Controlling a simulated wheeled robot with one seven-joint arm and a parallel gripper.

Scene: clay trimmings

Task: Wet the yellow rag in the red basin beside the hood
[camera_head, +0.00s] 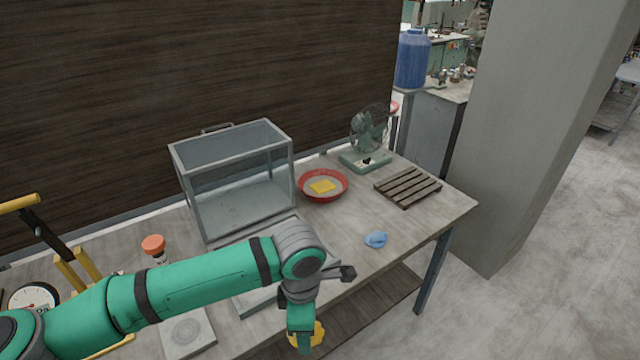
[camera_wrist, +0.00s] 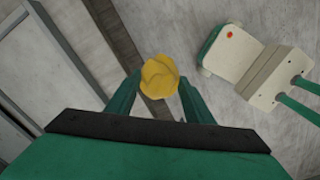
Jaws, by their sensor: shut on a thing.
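A crumpled yellow rag (camera_head: 319,335) is held in my gripper (camera_head: 303,338), low in the head view, in front of the table's near edge. In the wrist view the yellow rag (camera_wrist: 160,77) sits between the two green fingers, which are shut on it. The red basin (camera_head: 345,195) stands on the table to the right of the grey glass-sided hood (camera_head: 238,147). A flat yellow piece (camera_head: 322,186) lies in the basin; I cannot tell whether it is cloth or sponge. My gripper is well apart from the basin.
A green fan (camera_head: 365,140) stands behind the basin, and a slatted wooden rack (camera_head: 408,186) lies right of it. A blue crumpled cloth (camera_head: 376,240) lies near the front edge. An orange-capped jar (camera_head: 154,246) stands left of the hood. The tabletop between basin and blue cloth is clear.

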